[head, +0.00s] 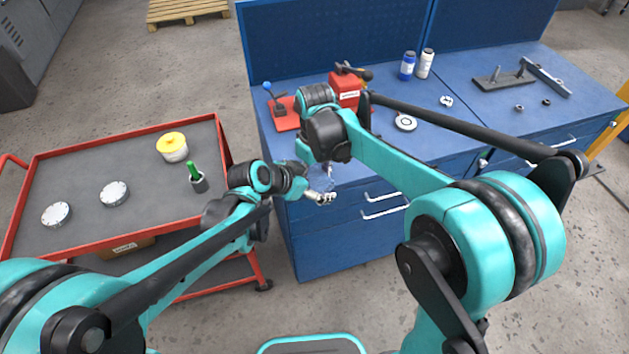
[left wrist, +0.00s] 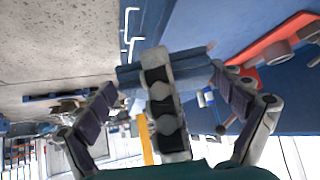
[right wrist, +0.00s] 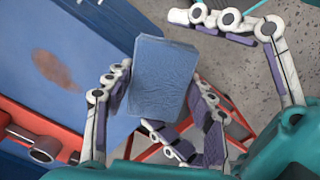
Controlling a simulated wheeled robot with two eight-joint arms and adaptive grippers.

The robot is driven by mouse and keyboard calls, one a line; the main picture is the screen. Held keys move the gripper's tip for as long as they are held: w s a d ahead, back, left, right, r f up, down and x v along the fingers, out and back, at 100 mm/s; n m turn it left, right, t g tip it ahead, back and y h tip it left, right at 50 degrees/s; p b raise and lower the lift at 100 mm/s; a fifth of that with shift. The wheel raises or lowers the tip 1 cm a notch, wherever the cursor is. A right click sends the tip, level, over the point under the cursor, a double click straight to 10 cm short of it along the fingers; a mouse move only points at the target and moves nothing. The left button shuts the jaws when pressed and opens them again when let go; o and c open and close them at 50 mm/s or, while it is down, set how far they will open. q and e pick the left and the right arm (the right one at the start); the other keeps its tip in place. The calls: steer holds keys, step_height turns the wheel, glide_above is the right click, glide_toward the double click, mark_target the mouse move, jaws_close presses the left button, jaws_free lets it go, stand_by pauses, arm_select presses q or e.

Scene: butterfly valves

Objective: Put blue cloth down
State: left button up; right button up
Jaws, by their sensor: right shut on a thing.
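The blue cloth (right wrist: 163,75) is a folded, rectangular pad in the right wrist view. My right gripper (right wrist: 160,100) is shut on it, with fingers at its left and lower right sides. In the head view the cloth (head: 321,181) is mostly hidden by my arms, in front of the workbench edge. My left gripper (head: 318,196) is close below it, with its fingers spread. In the left wrist view a blue strip (left wrist: 195,64) shows behind the middle finger of my left gripper (left wrist: 165,95); I cannot tell whether they touch.

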arm_select(q)
steer(key=shift+s, duration=0.1)
steer(key=c, duration=0.7)
steer(key=shift+d, duration=0.1)
arm_select(e)
steer(key=o, duration=1.4)
steer(key=shift+a, duration=0.1)
steer(key=shift+o, duration=1.2)
